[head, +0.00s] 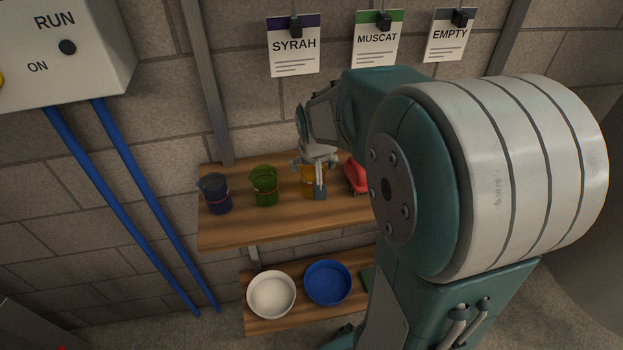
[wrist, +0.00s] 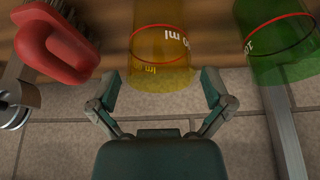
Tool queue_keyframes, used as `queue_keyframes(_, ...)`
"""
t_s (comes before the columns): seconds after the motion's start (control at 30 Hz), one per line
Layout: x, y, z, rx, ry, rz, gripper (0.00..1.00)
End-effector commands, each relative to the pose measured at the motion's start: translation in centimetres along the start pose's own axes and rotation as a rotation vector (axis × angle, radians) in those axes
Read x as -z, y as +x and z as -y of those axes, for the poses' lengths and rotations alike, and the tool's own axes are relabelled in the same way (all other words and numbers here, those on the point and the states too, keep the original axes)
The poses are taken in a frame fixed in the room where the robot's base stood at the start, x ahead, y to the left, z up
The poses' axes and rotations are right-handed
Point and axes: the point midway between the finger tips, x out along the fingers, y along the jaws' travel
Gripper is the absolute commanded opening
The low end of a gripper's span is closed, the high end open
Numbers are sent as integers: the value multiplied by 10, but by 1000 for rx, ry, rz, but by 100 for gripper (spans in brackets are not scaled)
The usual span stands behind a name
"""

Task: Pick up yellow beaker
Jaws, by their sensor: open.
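The yellow beaker (head: 308,188) stands on the upper wooden shelf in the head view, partly hidden behind my gripper (head: 318,180). In the wrist view the yellow beaker (wrist: 160,58) is at the top middle, with a red ring and white markings on it. My gripper (wrist: 163,95) is open in the wrist view, its two fingers apart on either side of the beaker's near end. I cannot tell whether the fingers touch it.
A green beaker (head: 264,185) and a dark blue beaker (head: 214,193) stand left of it on the shelf (head: 240,232). A red-handled brush (head: 356,176) lies close on the right. A white bowl (head: 271,295) and blue bowl (head: 327,283) sit on the lower shelf.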

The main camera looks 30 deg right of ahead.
Motion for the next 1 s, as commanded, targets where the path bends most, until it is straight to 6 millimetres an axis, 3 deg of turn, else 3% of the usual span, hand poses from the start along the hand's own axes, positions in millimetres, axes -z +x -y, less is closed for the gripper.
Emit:
queue_keyframes(0.2, 0, 30, 0, 0, 0, 2, 100)
queue_keyframes(0.47, 0, 32, 0, 0, 0, 0, 100)
queue_keyframes(0.5, 0, 32, 0, 0, 0, 0, 91)
queue_keyframes(0.63, 0, 32, 0, 0, 0, 0, 34)
queue_keyframes(1.0, 0, 33, 0, 0, 0, 2, 32)
